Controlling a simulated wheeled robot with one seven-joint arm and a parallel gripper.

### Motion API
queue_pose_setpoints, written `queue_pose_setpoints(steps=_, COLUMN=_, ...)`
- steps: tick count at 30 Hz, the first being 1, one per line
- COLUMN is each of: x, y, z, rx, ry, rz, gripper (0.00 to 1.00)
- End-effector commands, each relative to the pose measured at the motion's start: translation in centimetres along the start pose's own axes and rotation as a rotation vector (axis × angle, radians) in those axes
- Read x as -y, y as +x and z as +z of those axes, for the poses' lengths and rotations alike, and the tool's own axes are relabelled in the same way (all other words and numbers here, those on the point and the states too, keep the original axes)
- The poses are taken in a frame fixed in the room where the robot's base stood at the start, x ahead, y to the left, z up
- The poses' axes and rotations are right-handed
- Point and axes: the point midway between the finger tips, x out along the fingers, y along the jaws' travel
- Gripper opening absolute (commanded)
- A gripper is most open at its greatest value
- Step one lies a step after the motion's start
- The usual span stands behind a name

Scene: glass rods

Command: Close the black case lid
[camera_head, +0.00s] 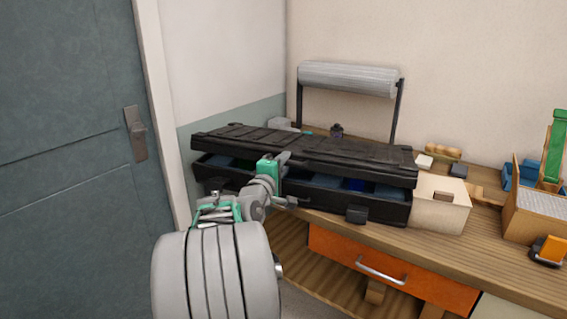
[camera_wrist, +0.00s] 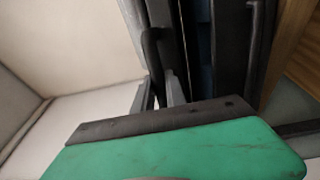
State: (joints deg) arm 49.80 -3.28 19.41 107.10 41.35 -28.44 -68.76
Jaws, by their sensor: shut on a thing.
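The long black case (camera_head: 375,211) stands on the wooden bench, and blue and green contents show inside it. Its black lid (camera_head: 330,147) lies nearly flat over it, with a gap along the front, so the lid is partly open. My gripper (camera_head: 284,160) is at the lid's front edge near the middle, shut on the lid's edge. In the wrist view, the gripper's grey fingers (camera_wrist: 168,92) reach to the dark lid edge, and the open gap of the case (camera_wrist: 230,45) shows beside it. The exact contact is partly hidden.
A roll on a black stand (camera_head: 348,79) rises behind the case. A cream box (camera_head: 440,204) stands close to the case's right end. Tools and a wooden box (camera_head: 530,212) sit farther right. An orange drawer (camera_head: 375,265) is below the bench top. A grey door (camera_head: 70,150) is at left.

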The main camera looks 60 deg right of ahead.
Motion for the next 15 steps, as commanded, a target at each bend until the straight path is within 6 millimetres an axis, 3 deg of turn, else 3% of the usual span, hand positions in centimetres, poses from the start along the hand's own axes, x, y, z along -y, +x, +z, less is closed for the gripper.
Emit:
queue_pose_setpoints(steps=7, x=0.6, y=-0.1, z=0.0, rx=0.000, ry=-0.001, rz=-0.001, gripper=0.00)
queue_pose_setpoints(steps=15, x=5.6, y=-1.0, z=0.1, rx=0.001, ry=-0.001, rz=-0.006, gripper=0.00)
